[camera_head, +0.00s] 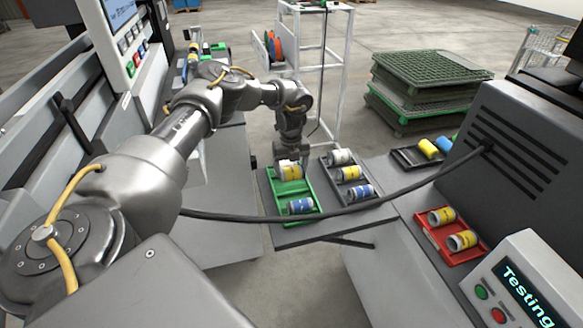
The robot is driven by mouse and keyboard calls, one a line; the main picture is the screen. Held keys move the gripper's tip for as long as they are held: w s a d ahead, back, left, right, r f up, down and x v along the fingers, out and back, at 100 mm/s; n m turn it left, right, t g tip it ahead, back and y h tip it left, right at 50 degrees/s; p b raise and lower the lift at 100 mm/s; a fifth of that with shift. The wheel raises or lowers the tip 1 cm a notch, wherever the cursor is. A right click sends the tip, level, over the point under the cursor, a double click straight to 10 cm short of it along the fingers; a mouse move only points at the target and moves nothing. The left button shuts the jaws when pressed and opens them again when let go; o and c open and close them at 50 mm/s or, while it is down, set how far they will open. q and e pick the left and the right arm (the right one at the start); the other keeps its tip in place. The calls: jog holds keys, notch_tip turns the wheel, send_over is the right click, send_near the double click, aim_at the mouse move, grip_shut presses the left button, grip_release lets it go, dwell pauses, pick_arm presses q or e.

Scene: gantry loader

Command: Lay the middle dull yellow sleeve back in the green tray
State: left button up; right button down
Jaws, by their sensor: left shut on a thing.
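The green tray (285,188) lies on a grey shelf in the middle of the view. My left gripper (289,161) reaches down over its far end and is shut on a dull yellow sleeve (291,172) with a pale end. This sleeve is at the tray's far compartment; I cannot tell whether it touches the tray floor. A blue sleeve (300,206) lies in the near end of the green tray. The gripper's fingertips are partly hidden by distance and the sleeve. My right gripper is not in view.
Beside it, a dark tray (337,189) holds a grey sleeve (341,157), a yellow sleeve (348,173) and a blue sleeve (361,191). A black cable (240,216) crosses in front. A red tray (443,249) with two yellow sleeves and a white rack (343,75) stand nearby.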

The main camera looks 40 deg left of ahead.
pick_arm(q)
jog(key=shift+f+b, duration=2.2)
jog(key=shift+f, duration=0.4)
jog(key=o, duration=1.3)
jog(key=shift+r, duration=0.1)
notch_tip(320, 180, up, 11)
jog(key=shift+w+a+f+b, duration=0.1)
jog(key=shift+f+b, duration=0.05)
jog(key=shift+b, duration=1)
notch_tip(320, 180, up, 6)
jog(key=p, duration=0.7)
